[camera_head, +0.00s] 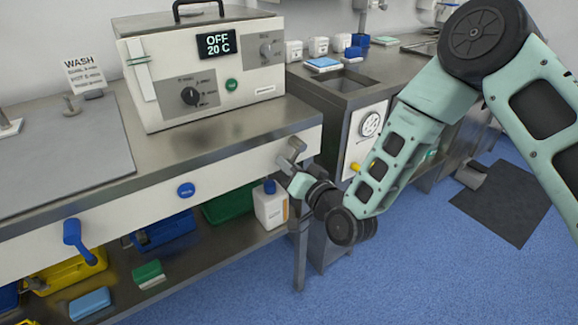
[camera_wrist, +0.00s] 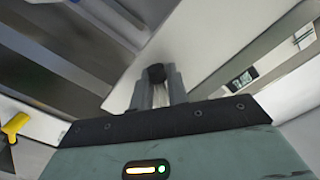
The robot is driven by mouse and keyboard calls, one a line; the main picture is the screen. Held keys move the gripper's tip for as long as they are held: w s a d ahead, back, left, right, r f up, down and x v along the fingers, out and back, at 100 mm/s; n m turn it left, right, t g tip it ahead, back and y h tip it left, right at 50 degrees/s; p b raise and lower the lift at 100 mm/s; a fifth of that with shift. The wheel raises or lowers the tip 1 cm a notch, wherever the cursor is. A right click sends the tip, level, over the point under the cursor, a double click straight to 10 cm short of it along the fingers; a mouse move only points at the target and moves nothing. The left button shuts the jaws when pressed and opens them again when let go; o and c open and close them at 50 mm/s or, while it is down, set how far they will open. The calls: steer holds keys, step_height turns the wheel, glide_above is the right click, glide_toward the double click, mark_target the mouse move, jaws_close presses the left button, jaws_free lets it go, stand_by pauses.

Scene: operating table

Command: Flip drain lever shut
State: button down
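A blue lever (camera_head: 75,238) hangs from the white bench front at the left in the head view. A yellow lever (camera_head: 356,166) sits on a white panel at the right; a yellow handle (camera_wrist: 15,127) also shows at the wrist view's left edge. I read no drain label on either. My gripper (camera_head: 290,155) is at the right end of the white bench front, far right of the blue lever and left of the yellow one. Its fingers (camera_wrist: 157,85) stand apart. A small black-ended part (camera_wrist: 155,74) shows between or just beyond them; I cannot tell what it is.
A bath unit (camera_head: 205,65) reading OFF 20 C stands on the bench. Below, a shelf holds a white jug (camera_head: 270,206) and bins. Blue floor (camera_head: 400,270) is clear in front.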

steer(key=shift+f, duration=0.1)
steer(key=shift+w+d+f+n+b, duration=0.15)
steer(key=shift+d+f+n+b, duration=0.1)
steer(key=shift+n+b, duration=0.5)
steer(key=shift+w+d+f+n+b, duration=0.1)
steer(key=shift+w+d+n+b, duration=0.2)
steer(key=shift+n+b, duration=0.55)
steer(key=shift+w+d+f+n+b, duration=0.15)
steer(key=shift+d+n+b, duration=0.3)
steer(key=shift+n, duration=0.65)
steer(key=shift+w+d+n+b, duration=0.35)
steer(key=shift+n+b, duration=0.25)
steer(key=shift+n, duration=0.4)
steer(key=c, duration=1.4)
jaws_free()
steer(key=shift+d, duration=0.1)
steer(key=shift+c, duration=0.2)
steer(key=shift+s, duration=0.1)
